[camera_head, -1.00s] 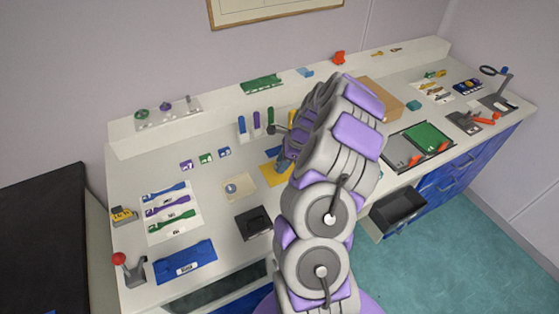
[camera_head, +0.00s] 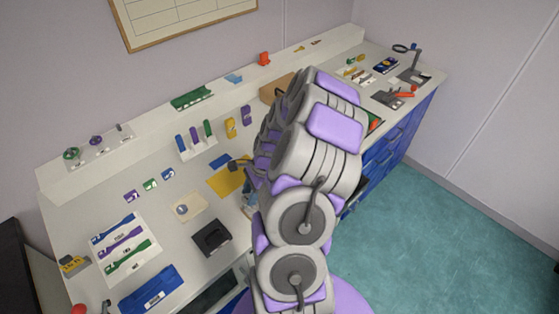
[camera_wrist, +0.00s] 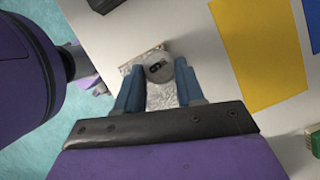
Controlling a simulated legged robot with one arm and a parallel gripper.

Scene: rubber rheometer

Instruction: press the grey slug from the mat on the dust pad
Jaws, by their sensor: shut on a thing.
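My gripper (camera_wrist: 159,92) is shut on the grey slug (camera_wrist: 157,68), a small round piece with a dark marking on its face, between the two blue fingers in the wrist view. A speckled grey patch (camera_wrist: 165,97), apparently the dust pad, shows beneath and around the slug near the counter's front edge. I cannot tell whether the slug touches it. A yellow mat (camera_wrist: 255,55) lies to the right of the gripper; its visible part is bare. It also shows in the head view (camera_head: 226,180). My arm hides part of this area there.
A black block (camera_head: 212,238) and a cream sheet with a grey disc (camera_head: 187,208) lie left of my arm. A rack with coloured upright pieces (camera_head: 197,140) stands behind. Floor (camera_wrist: 35,125) shows past the counter edge.

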